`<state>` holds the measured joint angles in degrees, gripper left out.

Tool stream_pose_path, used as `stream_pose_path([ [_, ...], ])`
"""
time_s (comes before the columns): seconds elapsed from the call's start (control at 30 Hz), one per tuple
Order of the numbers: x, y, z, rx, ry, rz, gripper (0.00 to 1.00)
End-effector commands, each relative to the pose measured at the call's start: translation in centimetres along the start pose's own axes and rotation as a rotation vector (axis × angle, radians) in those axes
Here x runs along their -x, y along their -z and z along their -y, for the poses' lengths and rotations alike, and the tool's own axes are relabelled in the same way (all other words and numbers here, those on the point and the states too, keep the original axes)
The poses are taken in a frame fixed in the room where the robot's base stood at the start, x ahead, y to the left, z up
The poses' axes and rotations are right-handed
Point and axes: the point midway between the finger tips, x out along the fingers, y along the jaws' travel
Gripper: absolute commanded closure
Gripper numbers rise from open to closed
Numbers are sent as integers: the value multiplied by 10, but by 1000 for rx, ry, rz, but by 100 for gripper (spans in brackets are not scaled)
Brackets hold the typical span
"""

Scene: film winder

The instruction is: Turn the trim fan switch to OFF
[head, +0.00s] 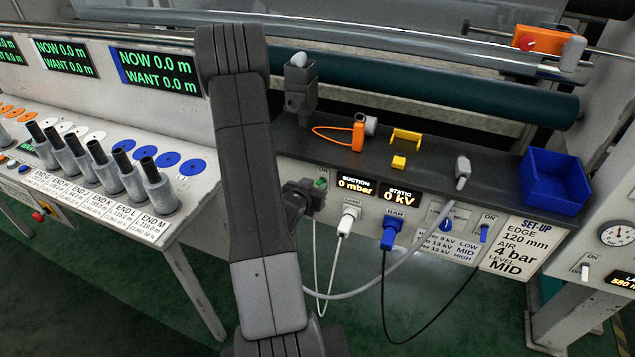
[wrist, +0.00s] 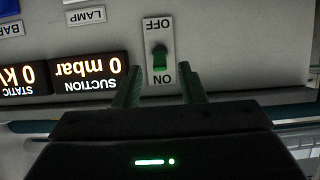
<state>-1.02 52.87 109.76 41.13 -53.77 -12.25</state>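A green toggle switch (wrist: 159,59) sits on a white plate in the wrist view, which shows the panel upside down. OFF is at the plate's top in the picture and ON at its bottom. The brighter end of the lever lies toward ON, though its tilt is hard to judge. I can read no trim fan name by it. The switch also shows in the head view (head: 321,183), partly behind my gripper (head: 308,194). In the wrist view my gripper (wrist: 163,88) is open and empty, its fingers apart on the ON side of the switch, not touching the lever.
Beside the switch are the SUCTION display (head: 356,184) and STATIC display (head: 398,192). White (head: 348,219) and blue (head: 391,233) plugs with hanging cables stick out to the right. A dark shelf (head: 430,165) with loose parts and a blue bin (head: 553,181) lies above.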

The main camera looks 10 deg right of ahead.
Motion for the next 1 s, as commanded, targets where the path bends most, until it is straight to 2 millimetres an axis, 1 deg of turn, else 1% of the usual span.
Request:
stream_pose_path([
  [0.03, -8, 0, -1, -1, -2, 1, 64],
  [0.1, -16, 0, 0, -1, -2, 1, 64],
  [0.2, -24, 0, 0, 0, 0, -1, 64],
  [0.33, -29, 0, 0, 1, 0, 0, 64],
  [0.57, -29, 0, 0, 1, 0, 0, 64],
  [0.6, -29, 0, 0, 0, 0, 0, 72],
  [0.67, -29, 0, 0, 0, 0, 0, 83],
  [0.7, -29, 0, 0, 0, 0, 0, 91],
  [0.73, -29, 0, 0, 0, 0, 0, 97],
  [0.77, -29, 0, 0, 0, 0, 0, 100],
  [1.0, -29, -2, 0, 0, 0, -5, 100],
])
